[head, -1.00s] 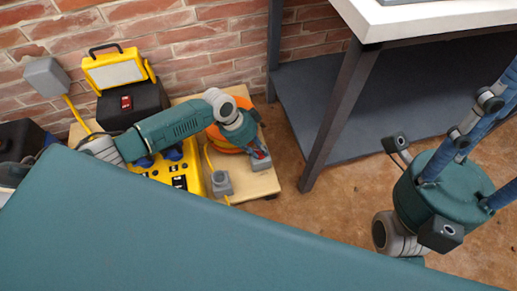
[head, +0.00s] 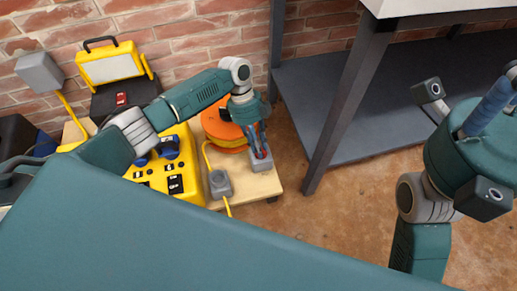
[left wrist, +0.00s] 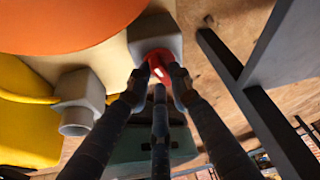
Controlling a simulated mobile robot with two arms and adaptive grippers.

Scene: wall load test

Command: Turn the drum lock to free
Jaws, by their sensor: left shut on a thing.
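The lock is a red knob with a pale mark on it (left wrist: 157,70), set on a grey box (left wrist: 155,35) at the corner of a low wooden board. The box also shows in the head view (head: 262,167), in front of the orange drum (head: 222,120). My left gripper (head: 260,150) points down at the box; its fingers close around the red knob from the sides and hide part of it. Which way the knob points is hard to tell. My right gripper (head: 475,150) is partly in view at the right edge; its fingers are mostly cut off.
A grey socket box (head: 220,183) with a yellow cable stands left of the lock. A yellow control box (head: 170,180) sits under my left arm. A dark table leg (head: 345,105) stands close on the right. Brown floor lies clear in front.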

